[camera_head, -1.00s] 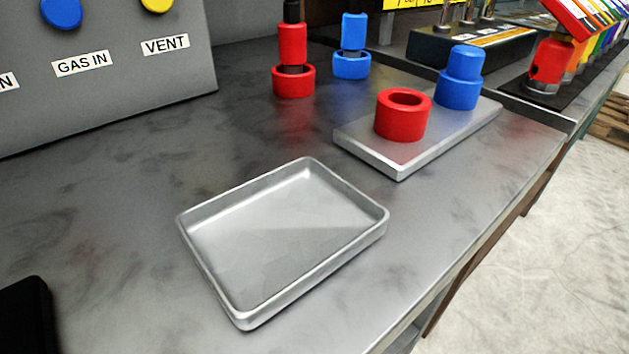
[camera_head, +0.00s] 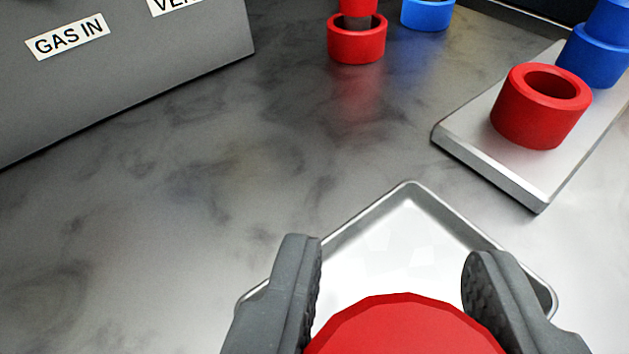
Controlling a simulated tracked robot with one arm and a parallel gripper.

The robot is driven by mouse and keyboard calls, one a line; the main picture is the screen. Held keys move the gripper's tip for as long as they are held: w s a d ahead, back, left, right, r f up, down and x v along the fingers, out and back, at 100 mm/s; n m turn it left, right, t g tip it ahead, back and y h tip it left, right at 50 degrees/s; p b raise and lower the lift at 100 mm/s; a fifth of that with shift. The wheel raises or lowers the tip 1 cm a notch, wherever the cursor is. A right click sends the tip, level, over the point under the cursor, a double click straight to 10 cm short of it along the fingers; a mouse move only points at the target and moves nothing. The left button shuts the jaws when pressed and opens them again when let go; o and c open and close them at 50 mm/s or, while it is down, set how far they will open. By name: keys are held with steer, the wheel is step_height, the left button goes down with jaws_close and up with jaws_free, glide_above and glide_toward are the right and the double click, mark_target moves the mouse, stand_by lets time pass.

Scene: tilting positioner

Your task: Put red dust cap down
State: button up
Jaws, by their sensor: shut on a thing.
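My gripper (camera_head: 392,290) is at the bottom of the view, its two dark grey fingers on either side of a red dust cap (camera_head: 405,328). The gripper is shut on this cap, whose rounded top edge shows while its lower part is cut off by the frame. The cap and fingers appear over the metal tray (camera_head: 412,190), hiding its near part. I cannot tell how high the cap is above the tray floor.
A red ring-shaped socket (camera_head: 541,118) and a blue stepped piece (camera_head: 596,50) stand on a metal plate (camera_head: 490,165) at right. Red (camera_head: 357,42) and blue (camera_head: 428,14) fittings stand at the back. A grey labelled panel (camera_head: 130,75) is at left. The bench between is clear.

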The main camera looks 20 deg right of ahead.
steer(key=w, duration=0.2)
steer(key=shift+w+d+f, duration=0.1)
steer(key=shift+w+f, duration=0.05)
steer(key=shift+w, duration=0.2)
steer(key=shift+f+b, duration=0.8)
steer(key=shift+f, duration=1)
steer(key=shift+r, duration=0.1)
steer(key=o, duration=1)
steer(key=shift+c, duration=0.2)
steer(key=p+v, duration=0.2)
steer(key=v, duration=1)
